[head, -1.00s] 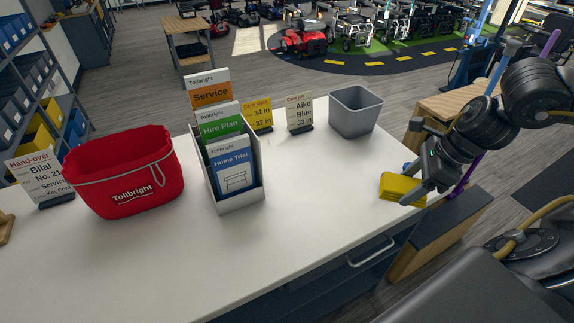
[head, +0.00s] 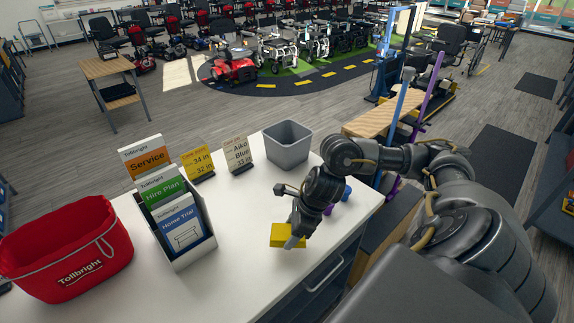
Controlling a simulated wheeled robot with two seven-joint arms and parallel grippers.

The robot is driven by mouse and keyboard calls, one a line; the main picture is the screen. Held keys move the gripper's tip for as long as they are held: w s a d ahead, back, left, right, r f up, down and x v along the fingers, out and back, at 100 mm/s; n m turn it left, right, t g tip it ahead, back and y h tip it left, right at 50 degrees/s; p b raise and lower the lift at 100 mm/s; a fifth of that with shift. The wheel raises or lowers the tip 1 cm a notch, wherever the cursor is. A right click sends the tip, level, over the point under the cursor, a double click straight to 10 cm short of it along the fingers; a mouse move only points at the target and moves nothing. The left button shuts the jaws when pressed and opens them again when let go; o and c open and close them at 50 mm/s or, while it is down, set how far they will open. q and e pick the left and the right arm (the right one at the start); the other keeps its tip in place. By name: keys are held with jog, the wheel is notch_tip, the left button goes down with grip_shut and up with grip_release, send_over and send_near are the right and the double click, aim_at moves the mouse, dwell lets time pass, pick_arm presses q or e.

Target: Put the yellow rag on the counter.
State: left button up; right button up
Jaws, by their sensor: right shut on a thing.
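The yellow rag (head: 285,235) is a small folded block at the right end of the white counter (head: 225,275). My right gripper (head: 294,238) is shut on it, with a finger across its near side. The rag is over the counter top; I cannot tell whether it rests on the surface or hangs just above it. My left gripper is not in view.
A red Tollbright basket (head: 65,250), a leaflet holder (head: 195,250), two small sign cards (head: 237,152) and a grey bin (head: 288,147) stand on the counter. The counter's front middle is clear. Blue and purple sticks (head: 402,110) stand beyond its right end.

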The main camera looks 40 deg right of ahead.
aim_at(287, 239)
jog(key=shift+w+a+f, duration=0.2)
jog(key=shift+f, duration=0.2)
jog(key=shift+w+a+f, duration=0.1)
jog(key=shift+a+f, duration=0.15)
notch_tip(287, 239, down, 2)
jog(key=shift+f+p, duration=0.15)
jog(key=shift+p, duration=0.7)
jog(key=shift+d+f, duration=0.1)
jog(key=shift+f, duration=0.35)
jog(key=o, duration=0.9)
jog(key=shift+w, duration=0.1)
jog(key=b+v, duration=0.2)
jog(key=v, duration=0.8)
jog(key=shift+r+b, duration=0.4)
jog(key=shift+s+d+r, duration=0.2)
jog(key=shift+s+r, duration=0.1)
jog(key=shift+r, duration=0.3)
